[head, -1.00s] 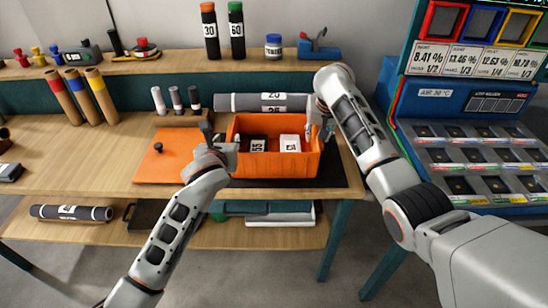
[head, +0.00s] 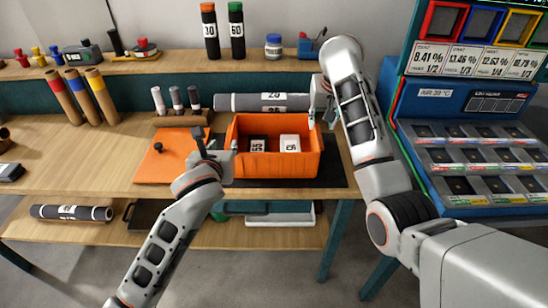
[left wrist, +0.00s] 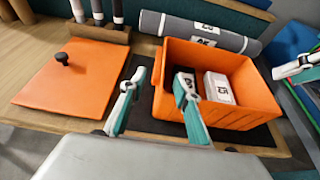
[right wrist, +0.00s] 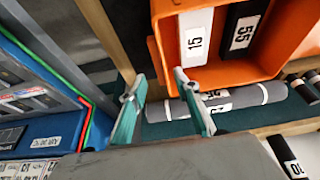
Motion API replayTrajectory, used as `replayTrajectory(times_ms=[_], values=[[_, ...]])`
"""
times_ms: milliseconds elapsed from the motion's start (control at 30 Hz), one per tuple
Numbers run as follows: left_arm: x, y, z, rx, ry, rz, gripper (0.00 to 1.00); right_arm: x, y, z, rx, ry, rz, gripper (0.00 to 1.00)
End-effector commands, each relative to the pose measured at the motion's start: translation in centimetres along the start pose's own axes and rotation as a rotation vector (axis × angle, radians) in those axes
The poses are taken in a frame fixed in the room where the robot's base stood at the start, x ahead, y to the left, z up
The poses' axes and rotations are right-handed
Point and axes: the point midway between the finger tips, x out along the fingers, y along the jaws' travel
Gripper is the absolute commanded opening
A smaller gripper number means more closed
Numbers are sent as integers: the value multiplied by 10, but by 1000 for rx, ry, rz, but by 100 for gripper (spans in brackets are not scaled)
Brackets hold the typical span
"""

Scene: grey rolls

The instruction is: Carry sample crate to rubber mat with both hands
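The orange sample crate (head: 275,167) stands upright on the black rubber mat (head: 336,172) at the table's front right. It holds a black block (head: 257,145) and a white block (head: 290,144). My left gripper (head: 217,146) is open at the crate's left wall; in the left wrist view (left wrist: 160,75) its fingers are spread either side of that wall, apart from it. My right gripper (head: 321,117) is open at the crate's back right corner; in the right wrist view (right wrist: 160,75) its fingers are spread near the rim. Contact there is unclear.
An orange lid (head: 165,168) with a black knob lies left of the crate. A grey roll (head: 240,102) lies right behind the crate. Small upright rolls (head: 176,100) stand in a wooden holder behind the lid. A blue display unit (head: 470,130) stands at the right.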

Motion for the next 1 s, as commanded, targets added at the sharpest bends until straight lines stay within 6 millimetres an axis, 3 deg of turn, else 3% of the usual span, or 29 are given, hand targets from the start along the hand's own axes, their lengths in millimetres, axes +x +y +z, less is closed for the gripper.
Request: replayTrajectory(times_ms=[100, 300, 1000], values=[[0, 0, 0, 0, 0, 0, 32, -20, -2, 0, 1, 2, -5, 31], [0, 0, 0, 0, 0, 0, 32, -36, -1, 0, 0, 0, -2, 31], [0, 0, 0, 0, 0, 0, 32, -38, 0, 0, 0, 0, 0, 31]])
